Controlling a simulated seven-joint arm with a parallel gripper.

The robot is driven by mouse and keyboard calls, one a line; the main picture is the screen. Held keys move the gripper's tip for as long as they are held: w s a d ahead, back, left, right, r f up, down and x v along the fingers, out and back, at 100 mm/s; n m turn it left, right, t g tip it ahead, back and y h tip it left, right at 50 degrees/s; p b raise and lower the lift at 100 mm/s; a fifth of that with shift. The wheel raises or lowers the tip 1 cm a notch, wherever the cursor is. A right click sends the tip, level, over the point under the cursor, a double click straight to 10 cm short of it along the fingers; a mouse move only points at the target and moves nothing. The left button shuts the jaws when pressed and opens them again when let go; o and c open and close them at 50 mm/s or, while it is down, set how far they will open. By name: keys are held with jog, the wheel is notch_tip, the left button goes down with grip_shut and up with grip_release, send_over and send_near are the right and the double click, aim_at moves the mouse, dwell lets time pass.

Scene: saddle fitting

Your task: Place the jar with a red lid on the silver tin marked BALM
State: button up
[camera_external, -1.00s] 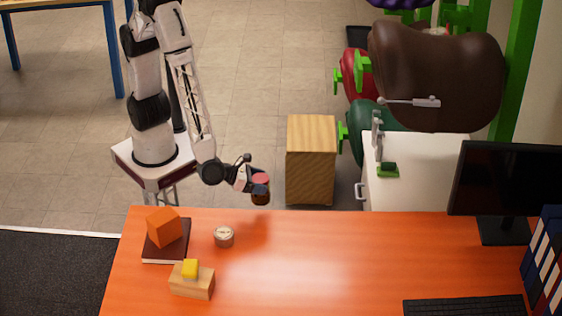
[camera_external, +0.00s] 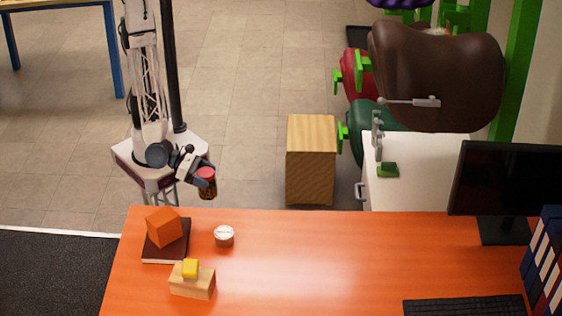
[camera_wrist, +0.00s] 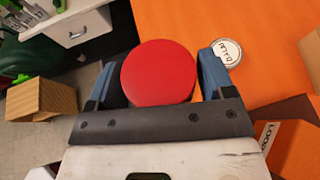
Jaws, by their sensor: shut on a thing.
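The jar with a red lid (camera_external: 207,184) is held upright in my gripper (camera_external: 199,175), above and behind the far left edge of the orange table. In the wrist view the red lid (camera_wrist: 159,73) fills the space between the two blue fingers of my gripper (camera_wrist: 159,82), which is shut on the jar. The silver tin (camera_external: 224,236) stands on the table, lower than the jar and a little to its right in the external view. In the wrist view the tin (camera_wrist: 227,52) shows lettering on its pale top, beyond the right finger; nothing is on it.
Left of the tin, an orange block (camera_external: 164,227) rests on a dark book (camera_external: 152,254). In front, a yellow block (camera_external: 190,268) sits on a wooden block (camera_external: 192,284). The table right of the tin is clear up to the keyboard (camera_external: 465,306) and monitor (camera_external: 508,190).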

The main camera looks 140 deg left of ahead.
jog(key=shift+s+d+r, duration=0.2)
jog(key=shift+s+d, duration=0.55)
jog(key=shift+s, duration=0.15)
jog(key=shift+w, duration=0.1)
jog(key=w+d+f, duration=0.1)
jog(key=w+d, duration=0.2)
jog(key=w, duration=1.2)
jog(key=shift+w+d+f, duration=0.15)
jog(key=shift+w+f, duration=0.05)
jog(key=shift+w, duration=0.1)
jog(key=shift+f, duration=0.15)
jog(key=shift+f, duration=1.65)
jog(key=o, duration=1.2)
jog(key=shift+f, duration=0.15)
jog(key=shift+o, duration=0.2)
